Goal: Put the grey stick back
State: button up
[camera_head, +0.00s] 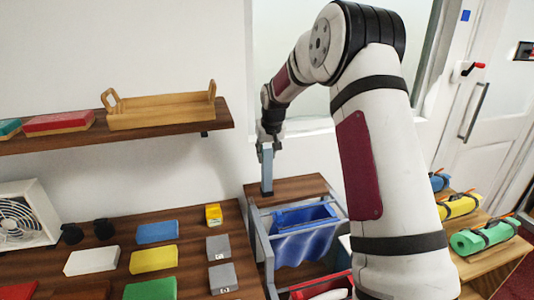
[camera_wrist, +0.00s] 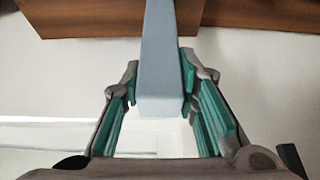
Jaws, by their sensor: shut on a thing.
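The grey stick (camera_head: 267,172) is long, square-edged and blue-grey. My gripper (camera_head: 268,143) is shut on its upper part and holds it upright, pointing down. The stick's lower end is at the left part of a brown wooden top (camera_head: 305,186); I cannot tell whether it touches. In the wrist view the stick (camera_wrist: 160,50) runs between the teal-padded fingers of my gripper (camera_wrist: 160,78) toward a brown wooden surface (camera_wrist: 235,12). No separate holder for the stick can be made out.
A frame with a blue cloth bin (camera_head: 300,240) stands below the wooden top. The counter at left holds coloured blocks, grey blocks (camera_head: 218,248) and a yellow item (camera_head: 213,214). A shelf (camera_head: 150,132) with a wooden tray (camera_head: 165,115) is above. Rolled bundles (camera_head: 485,237) lie at right.

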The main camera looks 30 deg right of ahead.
jog(key=shift+f, duration=0.15)
jog(key=o, duration=1)
